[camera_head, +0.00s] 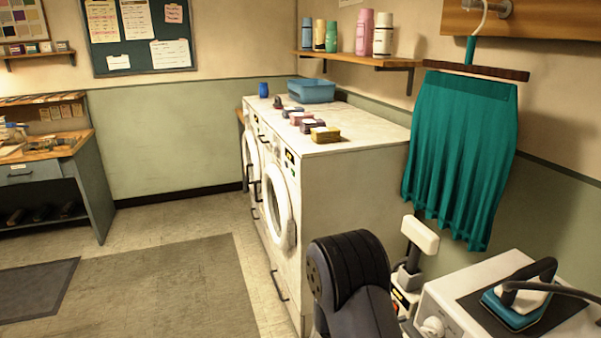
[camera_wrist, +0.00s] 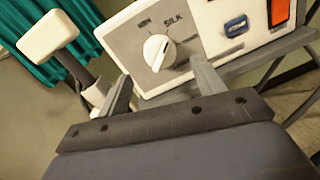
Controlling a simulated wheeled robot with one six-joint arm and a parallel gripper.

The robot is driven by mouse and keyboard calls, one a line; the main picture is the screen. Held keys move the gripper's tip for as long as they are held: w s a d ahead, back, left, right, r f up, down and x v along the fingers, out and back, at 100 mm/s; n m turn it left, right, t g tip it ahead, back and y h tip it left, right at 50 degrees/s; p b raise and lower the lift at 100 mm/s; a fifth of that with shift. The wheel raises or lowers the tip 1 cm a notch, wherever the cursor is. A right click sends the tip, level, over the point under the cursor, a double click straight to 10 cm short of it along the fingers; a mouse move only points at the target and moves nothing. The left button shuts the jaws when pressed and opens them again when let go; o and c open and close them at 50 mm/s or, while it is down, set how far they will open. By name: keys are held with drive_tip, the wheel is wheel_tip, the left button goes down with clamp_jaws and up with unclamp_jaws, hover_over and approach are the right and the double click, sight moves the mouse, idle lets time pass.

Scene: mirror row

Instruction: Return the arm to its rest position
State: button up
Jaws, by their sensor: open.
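My gripper (camera_wrist: 163,88) shows in the wrist view with its two grey fingers apart and nothing between them. It is in front of a white ironing unit's panel. A white dial (camera_wrist: 158,52) sits on that panel just beyond the fingertips, near the marks MIN and SILK. I cannot tell whether a finger touches the panel. In the head view my black arm (camera_head: 350,280) rises at the bottom centre, and my gripper is hidden there. The same dial (camera_head: 432,327) shows at the unit's front.
The ironing unit (camera_head: 455,290) carries an iron (camera_head: 520,298) with a cable. A white padded post (camera_head: 420,235) stands between my arm and the unit. Washing machines (camera_head: 345,190) stand just beyond. A green skirt (camera_head: 460,150) hangs above right. The floor (camera_head: 180,290) at left is open.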

drive_tip(key=shift+v, duration=2.1)
